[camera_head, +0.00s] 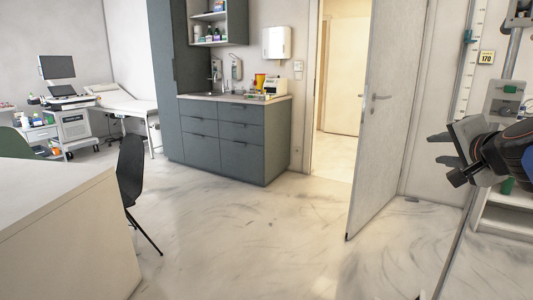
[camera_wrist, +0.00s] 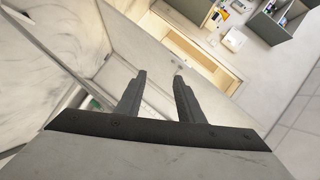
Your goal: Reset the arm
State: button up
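My gripper (camera_head: 442,149) is at the right of the head view, raised on my arm in front of the wall and shelf. Its fingers point left towards the open door. In the wrist view my gripper (camera_wrist: 158,80) shows two dark fingers standing apart with nothing between them. It touches nothing that I can see. Most of my arm is cut off by the right edge of the head view.
A white door (camera_head: 378,110) stands open near my gripper. A grey cabinet (camera_head: 228,140) with a counter stands at the back. A desk (camera_head: 60,215) and a dark chair (camera_head: 132,175) are at the left. The middle floor (camera_head: 250,240) is clear.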

jog(key=s+a+f+n+g+y, duration=0.1)
jog(key=s+a+f+n+g, duration=0.1)
jog(key=s+a+f+n, duration=0.4)
jog(key=s+a+f+n+g+y, duration=0.1)
jog(key=s+a+f+g+y, duration=0.15)
jog(key=f, duration=0.55)
jog(key=s+a+f+n+g+y, duration=0.1)
jog(key=s+a+f+n+g, duration=0.2)
jog(key=a+f, duration=0.35)
jog(key=s+d+f+n+g+h, duration=0.1)
jog(key=s+f+n+g+h, duration=0.1)
jog(key=s+f+n, duration=0.2)
jog(key=s+f, duration=0.3)
jog(key=f, duration=0.1)
jog(key=shift+s+d+n, duration=0.15)
jog(key=shift+s+n, duration=0.15)
